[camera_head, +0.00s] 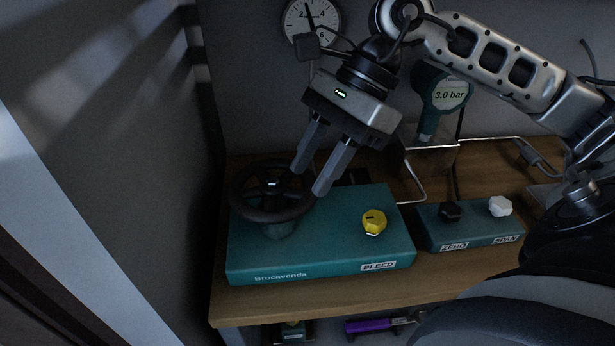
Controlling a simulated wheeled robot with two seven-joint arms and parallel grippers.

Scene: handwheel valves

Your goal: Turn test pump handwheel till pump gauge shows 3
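The black handwheel (272,212) sits on top of the teal test pump (320,250), at its left end. My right gripper (309,181) is just at the right rim of the handwheel, with its two fingers apart and nothing seen between them. Whether a finger touches the rim I cannot tell. A round dial gauge (311,20) with a dark needle pointing near the top is on the wall, partly cut off by the picture's top edge. My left gripper does not show.
A yellow BLEED knob (374,221) stands on the pump's right side. A teal box (470,232) with a black ZERO knob (450,210) and a white SPAN knob (500,206) is to the right. A wire stand (433,147) rises behind. The wooden bench (330,297) has a narrow clear front strip.

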